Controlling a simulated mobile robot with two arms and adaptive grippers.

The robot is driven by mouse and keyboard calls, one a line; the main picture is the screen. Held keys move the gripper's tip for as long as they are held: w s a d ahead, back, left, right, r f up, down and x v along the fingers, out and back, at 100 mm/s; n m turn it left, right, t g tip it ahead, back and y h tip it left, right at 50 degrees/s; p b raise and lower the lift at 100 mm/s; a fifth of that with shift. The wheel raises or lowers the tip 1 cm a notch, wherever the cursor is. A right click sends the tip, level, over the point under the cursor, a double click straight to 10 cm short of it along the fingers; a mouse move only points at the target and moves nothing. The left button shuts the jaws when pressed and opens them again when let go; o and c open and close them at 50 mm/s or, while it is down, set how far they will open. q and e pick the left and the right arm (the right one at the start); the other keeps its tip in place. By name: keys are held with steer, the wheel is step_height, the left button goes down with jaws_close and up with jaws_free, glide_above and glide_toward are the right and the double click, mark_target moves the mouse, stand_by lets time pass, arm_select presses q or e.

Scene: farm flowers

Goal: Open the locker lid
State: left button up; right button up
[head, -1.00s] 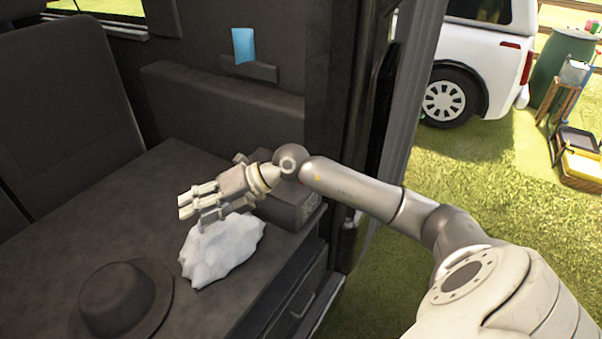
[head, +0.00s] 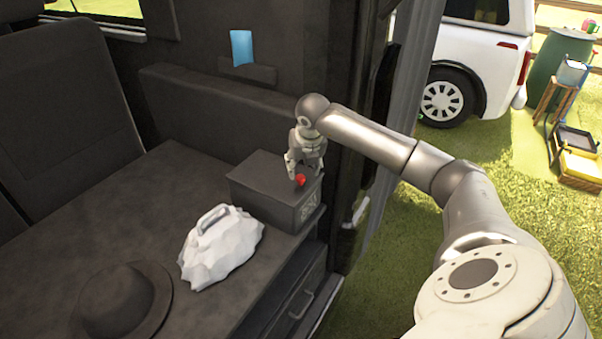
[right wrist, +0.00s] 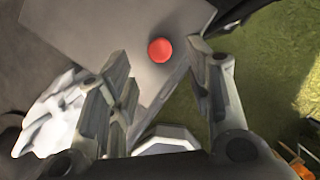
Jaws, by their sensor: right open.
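The locker is a small dark grey box (head: 262,184) with a closed lid, standing on the dark bench near the door frame. A red round knob (head: 300,181) sits at the right part of its top. My right gripper (head: 305,172) points down close above the knob. In the right wrist view the right gripper (right wrist: 165,85) is open, its fingers apart, with the red knob (right wrist: 160,50) beyond and between the fingertips. Nothing is in the fingers. I cannot tell if a finger touches the box. My left gripper is not in view.
A white rock-like lump with a grey handle (head: 220,248) lies on the bench (head: 110,215), left of the box. A dark hat (head: 125,298) lies nearer. The door frame (head: 350,130) stands close right of the box. A white vehicle (head: 470,75) is outside.

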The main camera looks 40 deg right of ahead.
mark_target(301, 177)
steer(key=x, duration=0.5)
steer(key=shift+w, duration=0.1)
jaws_close()
